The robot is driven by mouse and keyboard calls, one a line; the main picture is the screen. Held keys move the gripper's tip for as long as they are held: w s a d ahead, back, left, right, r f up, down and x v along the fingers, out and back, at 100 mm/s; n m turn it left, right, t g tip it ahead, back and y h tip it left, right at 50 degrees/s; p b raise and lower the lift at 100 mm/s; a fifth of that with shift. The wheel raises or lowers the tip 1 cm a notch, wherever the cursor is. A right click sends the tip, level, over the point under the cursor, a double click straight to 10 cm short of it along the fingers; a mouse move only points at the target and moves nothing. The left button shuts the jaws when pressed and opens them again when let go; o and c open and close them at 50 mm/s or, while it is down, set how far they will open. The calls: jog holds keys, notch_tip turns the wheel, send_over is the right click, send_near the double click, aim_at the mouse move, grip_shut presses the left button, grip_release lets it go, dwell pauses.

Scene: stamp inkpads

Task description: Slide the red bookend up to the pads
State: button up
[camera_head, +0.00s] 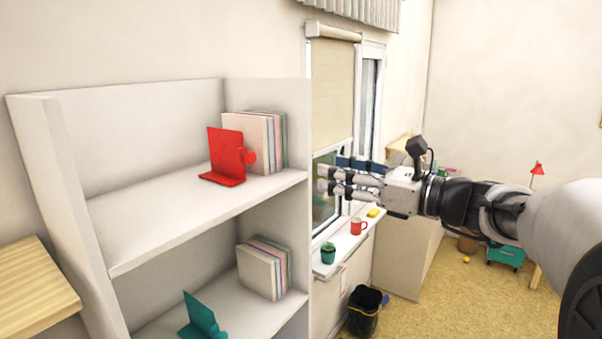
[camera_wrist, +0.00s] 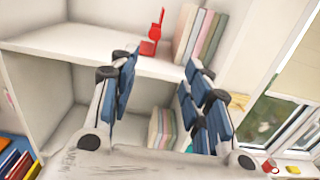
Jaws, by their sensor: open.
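The red bookend (camera_head: 224,155) stands upright on the upper shelf, with a small red knob on its face. In the wrist view the bookend (camera_wrist: 152,38) is to the left of the pads, with a gap of bare shelf between. The pads (camera_head: 272,142) are a row of thin upright slabs in pale and pastel colours at the right end of that shelf. They also show in the wrist view (camera_wrist: 199,34). My gripper (camera_head: 320,178) is open and empty, in front of the shelf unit and apart from it. Its fingers (camera_wrist: 163,66) point toward the upper shelf.
The upper shelf (camera_head: 150,226) is bare left of the bookend. The lower shelf holds a teal bookend (camera_head: 203,318) and a second row of pads (camera_head: 264,267).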

jog(key=p, duration=0.1)
send_near(253, 158)
jog(key=p+x, duration=0.2)
jog(key=x, duration=0.4)
jog(key=shift+w+a, duration=0.2)
jog(key=shift+a, duration=0.15)
jog(key=shift+w+a, duration=0.25)
jog(key=shift+w, duration=0.1)
jog(key=shift+w+a, duration=0.2)
jog(key=shift+a, duration=0.2)
jog(key=shift+d, duration=0.2)
jog(key=shift+c, duration=1.2)
jog(key=shift+a, duration=0.1)
grip_shut()
